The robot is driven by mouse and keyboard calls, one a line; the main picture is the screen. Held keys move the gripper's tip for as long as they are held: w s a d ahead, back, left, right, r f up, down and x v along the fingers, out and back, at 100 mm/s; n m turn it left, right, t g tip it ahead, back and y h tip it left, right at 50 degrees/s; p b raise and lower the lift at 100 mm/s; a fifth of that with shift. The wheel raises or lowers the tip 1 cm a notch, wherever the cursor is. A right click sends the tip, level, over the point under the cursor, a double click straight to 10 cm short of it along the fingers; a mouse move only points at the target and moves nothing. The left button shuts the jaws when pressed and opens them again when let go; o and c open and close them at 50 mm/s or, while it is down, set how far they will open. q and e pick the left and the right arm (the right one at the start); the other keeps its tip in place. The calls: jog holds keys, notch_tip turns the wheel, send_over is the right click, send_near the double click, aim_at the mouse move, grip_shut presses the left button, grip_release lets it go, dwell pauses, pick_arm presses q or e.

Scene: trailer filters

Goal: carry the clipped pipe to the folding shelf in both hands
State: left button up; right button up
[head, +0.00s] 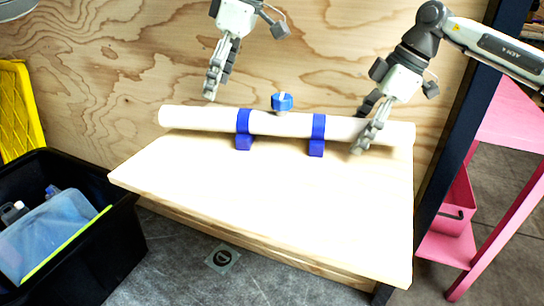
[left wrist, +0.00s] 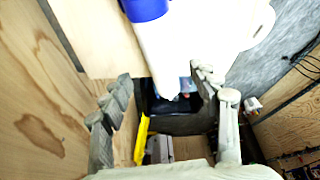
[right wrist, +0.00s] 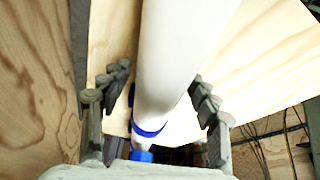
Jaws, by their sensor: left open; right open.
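A long white pipe (head: 282,124) lies across the back of the wooden folding shelf (head: 270,200), held in two blue clips (head: 244,128) and (head: 318,134). My left gripper (head: 210,92) is open and empty, above and behind the pipe's left part. In the left wrist view the pipe (left wrist: 165,55) runs down towards the space between the open fingers. My right gripper (head: 364,128) is open at the pipe's right part, with fingers on either side of it. In the right wrist view the pipe (right wrist: 178,60) passes between the open fingers (right wrist: 160,105).
A blue knob (head: 282,101) sits on the plywood wall behind the pipe. A black bin (head: 120,225) with items in it stands at the left, near a yellow object (head: 22,110). A pink rack (head: 500,125) stands at the right beyond a dark post. The shelf's front is bare.

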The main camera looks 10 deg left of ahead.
pick_arm(q)
jog(key=shift+v, duration=0.85)
jog(key=shift+d+r, duration=0.1)
pick_arm(e)
jog(key=shift+d+r, duration=0.1)
jog(key=shift+r, duration=0.2)
jog(key=v, duration=0.7)
pick_arm(q)
jog(key=shift+r, duration=0.1)
